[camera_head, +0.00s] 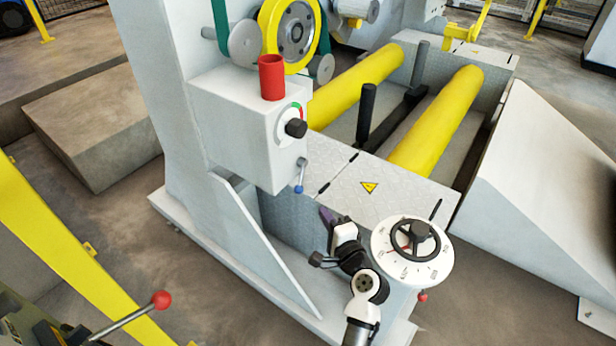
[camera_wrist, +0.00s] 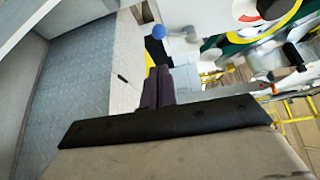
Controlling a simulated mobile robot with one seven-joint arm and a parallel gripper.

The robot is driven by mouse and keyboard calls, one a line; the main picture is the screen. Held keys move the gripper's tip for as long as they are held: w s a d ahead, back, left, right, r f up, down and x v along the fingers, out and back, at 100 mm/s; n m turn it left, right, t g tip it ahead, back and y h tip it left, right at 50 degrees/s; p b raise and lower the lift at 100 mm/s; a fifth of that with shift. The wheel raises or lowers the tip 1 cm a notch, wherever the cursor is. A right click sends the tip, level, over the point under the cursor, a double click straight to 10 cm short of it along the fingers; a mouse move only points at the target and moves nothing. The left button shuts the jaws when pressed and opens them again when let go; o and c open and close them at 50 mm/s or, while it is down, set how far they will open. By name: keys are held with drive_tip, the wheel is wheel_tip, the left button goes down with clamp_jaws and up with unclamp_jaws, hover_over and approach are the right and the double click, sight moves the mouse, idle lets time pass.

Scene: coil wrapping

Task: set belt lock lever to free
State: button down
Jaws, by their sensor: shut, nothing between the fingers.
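A small lever with a blue knob (camera_head: 299,188) hangs from the right side of a white control box (camera_head: 235,140), its knob end pointing down. No readable label marks it as the belt lock lever. In the wrist view the blue knob (camera_wrist: 158,32) is just beyond my fingertips, on a thin light shaft running right. My gripper (camera_head: 326,214) has dark purple fingers, below and to the right of the knob in the head view. In the wrist view the fingers of my gripper (camera_wrist: 158,72) are together, with nothing between them, and apart from the knob.
The box carries a black rotary knob (camera_head: 296,128) with a red and green scale and a red cylinder (camera_head: 271,78) on top. A white dial with a handwheel (camera_head: 415,240) stands close right of my arm. Yellow rollers (camera_head: 440,115) lie behind. A red-knobbed lever (camera_head: 160,299) is at lower left.

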sight(301, 176)
drive_tip(key=p+x, duration=0.1)
drive_tip(key=x, duration=0.8)
drive_tip(key=shift+w+a, duration=0.2)
drive_tip(key=shift+w, duration=0.15)
drive_tip(key=shift+r+p, duration=0.25)
drive_tip(key=shift+p, duration=0.2)
drive_tip(key=shift+s+a+r+m+p, duration=0.1)
drive_tip(key=shift+m+p, duration=0.2)
drive_tip(key=shift+p, duration=0.35)
